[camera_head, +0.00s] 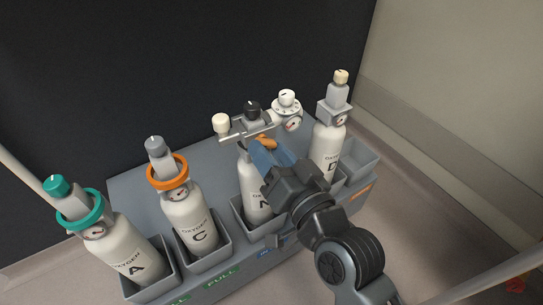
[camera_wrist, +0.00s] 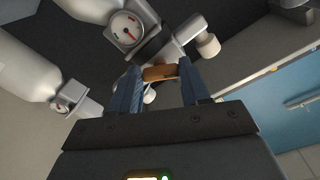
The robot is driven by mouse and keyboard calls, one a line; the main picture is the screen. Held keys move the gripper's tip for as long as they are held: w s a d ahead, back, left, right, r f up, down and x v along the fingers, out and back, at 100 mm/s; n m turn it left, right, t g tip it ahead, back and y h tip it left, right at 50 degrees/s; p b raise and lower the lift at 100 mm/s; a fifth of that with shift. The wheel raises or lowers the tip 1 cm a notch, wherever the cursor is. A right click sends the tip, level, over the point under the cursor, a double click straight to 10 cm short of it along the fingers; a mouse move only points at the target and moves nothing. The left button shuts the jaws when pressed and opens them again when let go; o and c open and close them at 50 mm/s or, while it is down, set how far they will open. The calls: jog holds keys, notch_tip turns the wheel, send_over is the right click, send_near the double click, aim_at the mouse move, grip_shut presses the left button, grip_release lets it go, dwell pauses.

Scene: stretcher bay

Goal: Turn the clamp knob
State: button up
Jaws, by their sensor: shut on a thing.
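The orange clamp knob (camera_head: 267,142) is on the front of the metal fitting (camera_head: 245,133) at the top of the middle cylinder (camera_head: 251,184). My gripper (camera_head: 272,152) reaches it from the front right, with its blue fingers around it. In the wrist view the knob (camera_wrist: 159,73) sits between the two fingertips (camera_wrist: 160,82) of my gripper, which is shut on it. The fingers partly hide the knob and the cylinder neck in the head view.
Cylinders marked A (camera_head: 128,248) and C (camera_head: 190,222) stand to the left. Another cylinder (camera_head: 326,147) stands close on the right, behind my wrist. All are in a grey rack (camera_head: 138,192). A white knob (camera_head: 287,98) and a cream knob (camera_head: 221,123) flank the fitting.

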dwell(0.3)
jog(key=o, duration=1.1)
jog(key=shift+c, duration=0.2)
jog(key=v, duration=0.7)
jog(key=shift+s+d, duration=0.2)
jog(key=shift+s, duration=0.15)
